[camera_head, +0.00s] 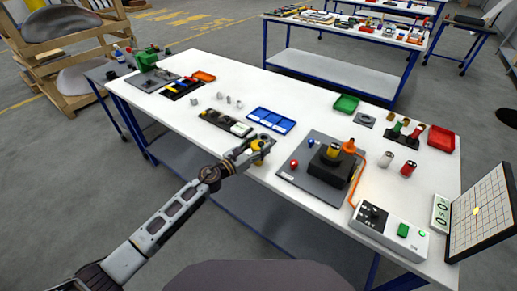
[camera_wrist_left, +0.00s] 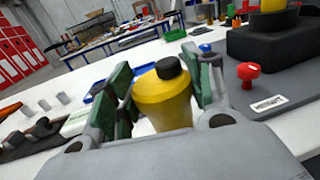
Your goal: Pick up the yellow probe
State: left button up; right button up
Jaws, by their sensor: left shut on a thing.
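The yellow probe (camera_wrist_left: 163,98) has a rounded yellow body and a black cap. In the left wrist view it stands roughly upright between the green-padded fingers of my left gripper (camera_wrist_left: 160,92), which is shut on it. In the head view the yellow probe (camera_head: 258,147) is partly hidden by my left gripper (camera_head: 262,143), at the near edge of the white table (camera_head: 300,113). I cannot tell whether its base touches the table. My right gripper is not in view.
To the right is a grey plate (camera_head: 298,180) with a black block (camera_head: 331,172), a red knob (camera_wrist_left: 248,72) and a blue knob (camera_head: 307,139). A blue tray (camera_head: 271,121) lies beyond the gripper. A control box (camera_head: 390,226) stands at the near right. A dark tray (camera_head: 222,123) lies left.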

pick_arm(q)
jog(key=shift+r, duration=0.35)
notch_tip(320, 180, up, 7)
jog(key=p, duration=0.4)
jog(key=shift+r+p, duration=0.8)
jog(key=shift+r, duration=0.35)
